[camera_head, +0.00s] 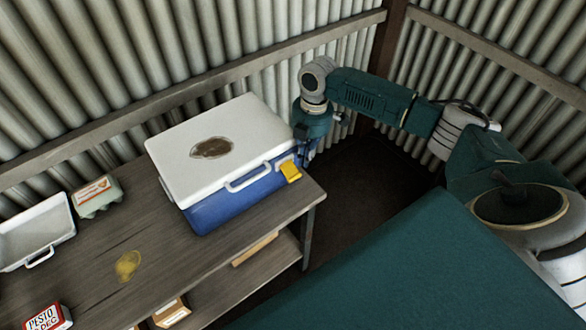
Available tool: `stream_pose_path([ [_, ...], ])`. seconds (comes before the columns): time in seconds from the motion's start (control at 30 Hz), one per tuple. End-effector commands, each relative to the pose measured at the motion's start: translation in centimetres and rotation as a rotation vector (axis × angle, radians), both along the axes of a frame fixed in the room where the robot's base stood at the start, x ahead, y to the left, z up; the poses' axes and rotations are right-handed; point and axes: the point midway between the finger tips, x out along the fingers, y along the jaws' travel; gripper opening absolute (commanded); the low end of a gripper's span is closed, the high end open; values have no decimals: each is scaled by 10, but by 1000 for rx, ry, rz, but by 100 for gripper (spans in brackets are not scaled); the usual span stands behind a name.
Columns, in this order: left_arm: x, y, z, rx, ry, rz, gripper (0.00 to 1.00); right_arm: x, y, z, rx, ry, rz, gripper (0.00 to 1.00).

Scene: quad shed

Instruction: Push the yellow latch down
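The yellow latch (290,171) is on the front of a blue cooler box (232,204), near its right end. It sits just below the edge of the white lid (250,128), which is closed. A white handle (247,184) is left of the latch. My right gripper (309,153) points down beside the right end of the cooler, close to the latch and just right of it. Its fingers are small and dark, so I cannot tell whether they are open or touch the cooler. My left gripper is out of view.
The cooler stands on a wooden table (150,250) with a lower shelf (230,280). A white tray (38,232), an egg carton (97,196) and a pesto box (48,318) are at the left. A corrugated wall (110,60) stands close behind.

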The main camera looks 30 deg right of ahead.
Motion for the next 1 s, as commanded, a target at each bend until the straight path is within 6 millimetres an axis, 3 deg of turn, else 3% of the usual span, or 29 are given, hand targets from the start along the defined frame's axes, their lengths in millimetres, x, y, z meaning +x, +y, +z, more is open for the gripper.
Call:
stream_pose_path([
  [0.5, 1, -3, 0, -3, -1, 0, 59, 1, -11, 98, 0, -4, 0, 0],
  [0.7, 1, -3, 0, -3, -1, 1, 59, 0, -13, 113, 0, -2, -1, 0],
  [1.0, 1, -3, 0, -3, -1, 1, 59, 0, -13, 114, 0, -1, -1, 0],
])
